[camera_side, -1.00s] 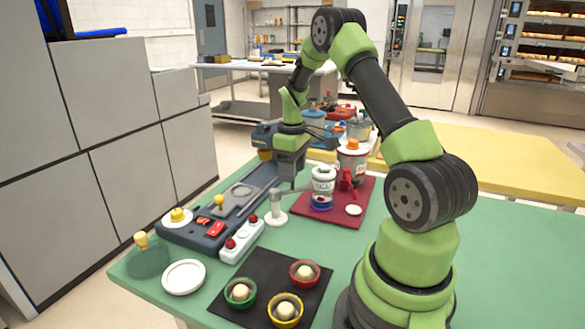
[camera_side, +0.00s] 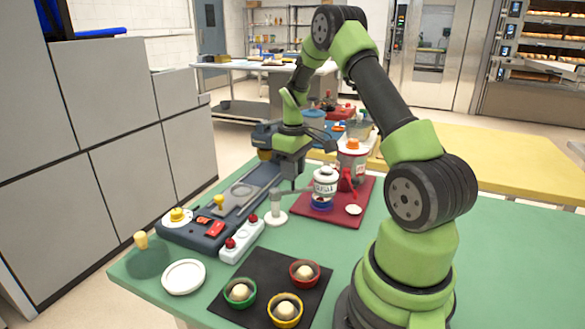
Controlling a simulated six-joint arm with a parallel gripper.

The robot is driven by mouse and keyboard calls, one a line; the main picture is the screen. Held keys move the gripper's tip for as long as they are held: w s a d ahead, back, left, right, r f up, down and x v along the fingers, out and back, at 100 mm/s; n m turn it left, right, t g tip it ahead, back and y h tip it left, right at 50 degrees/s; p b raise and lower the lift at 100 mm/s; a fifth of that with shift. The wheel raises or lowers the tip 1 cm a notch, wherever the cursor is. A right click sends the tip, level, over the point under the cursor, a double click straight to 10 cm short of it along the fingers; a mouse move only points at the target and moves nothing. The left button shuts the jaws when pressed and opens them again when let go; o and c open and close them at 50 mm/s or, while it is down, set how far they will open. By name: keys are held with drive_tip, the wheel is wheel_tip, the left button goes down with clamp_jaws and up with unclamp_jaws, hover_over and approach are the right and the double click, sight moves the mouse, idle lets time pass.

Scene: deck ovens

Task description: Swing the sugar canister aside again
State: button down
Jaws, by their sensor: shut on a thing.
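The sugar canister (camera_side: 324,187) is white with a dark-lettered label and a blue base. It stands upright at the left part of the red mat (camera_side: 303,215). A grey swing arm on a round-footed post (camera_side: 277,208) reaches to its left side. My gripper (camera_side: 292,184) points down just left of the canister, at the swing arm. It is shut on the arm, as far as I can make out; the fingertips are small and partly hidden.
A dark tray station (camera_side: 230,200) lies left of the post, with a white red-knobbed block (camera_side: 242,240) in front. Bowls (camera_side: 286,308) fill the front mat.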

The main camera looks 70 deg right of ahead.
drive_tip(key=shift+s+a+m, duration=0.15)
drive_tip(key=shift+a+m, duration=0.55)
drive_tip(key=shift+m, duration=1.15)
drive_tip(key=shift+s+a+m, duration=0.1)
drive_tip(key=shift+a+m, duration=0.55)
drive_tip(key=shift+m, duration=1.25)
drive_tip(key=shift+s+a+m, duration=0.15)
drive_tip(key=shift+a+m, duration=0.55)
drive_tip(key=shift+m, duration=1.15)
drive_tip(key=c, duration=0.9)
unclamp_jaws()
drive_tip(key=shift+c, duration=0.2)
wheel_tip(320, 180, up, 10)
drive_tip(key=shift+a, duration=0.1)
